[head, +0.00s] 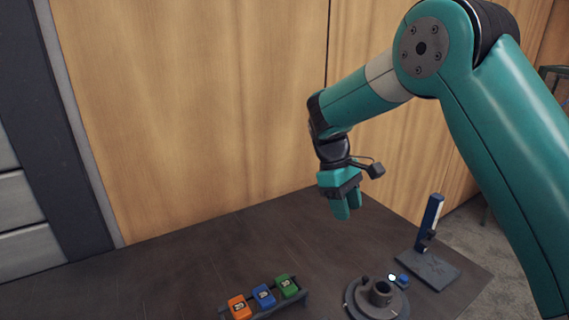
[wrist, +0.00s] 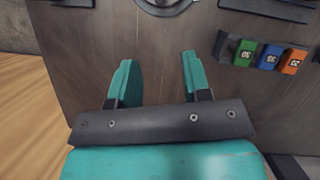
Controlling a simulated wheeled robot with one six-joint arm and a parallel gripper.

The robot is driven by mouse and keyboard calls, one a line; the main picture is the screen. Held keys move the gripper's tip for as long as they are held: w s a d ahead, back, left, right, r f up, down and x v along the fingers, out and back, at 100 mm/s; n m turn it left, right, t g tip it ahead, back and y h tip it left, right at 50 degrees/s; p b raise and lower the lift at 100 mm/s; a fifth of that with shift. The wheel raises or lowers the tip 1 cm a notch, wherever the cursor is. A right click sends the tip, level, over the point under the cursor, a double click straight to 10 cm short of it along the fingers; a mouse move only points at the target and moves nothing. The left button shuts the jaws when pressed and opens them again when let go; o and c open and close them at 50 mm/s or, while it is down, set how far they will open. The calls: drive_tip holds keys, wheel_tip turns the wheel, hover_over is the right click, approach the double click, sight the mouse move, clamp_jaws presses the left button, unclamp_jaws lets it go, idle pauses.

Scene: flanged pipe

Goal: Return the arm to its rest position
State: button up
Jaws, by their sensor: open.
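My gripper (head: 346,206) hangs from my teal arm above the back part of the dark table (head: 190,265), pointing down. In the wrist view my gripper (wrist: 157,75) has its two teal fingers spread apart, with only bare table between them. It is open and empty. The grey flanged pipe (head: 378,297) stands on the table below and in front of the gripper, apart from it. Part of its round flange shows at the top edge of the wrist view (wrist: 165,8).
A rack holds orange (head: 239,307), blue (head: 263,295) and green (head: 287,286) blocks. A small blue item (head: 402,281) lies by the pipe. A dark stand with a blue upright (head: 431,218) is at the right. A wooden wall (head: 200,110) rises behind. The table's left part is clear.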

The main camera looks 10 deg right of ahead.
drive_tip(key=s+a+r+t+y, duration=0.1)
drive_tip(key=s+a+r+y, duration=0.1)
drive_tip(key=s, duration=0.7)
drive_tip(key=s+a+r+t+y, duration=0.1)
drive_tip(key=s+a+r, duration=0.3)
drive_tip(key=s, duration=0.5)
drive_tip(key=s+a+r+t+y, duration=0.1)
drive_tip(key=s+a+r+y, duration=0.2)
drive_tip(key=s, duration=0.6)
drive_tip(key=shift+s+a+r+t+y, duration=0.3)
drive_tip(key=shift+s+r+y, duration=0.1)
drive_tip(key=shift+r, duration=0.15)
drive_tip(key=shift+d, duration=0.15)
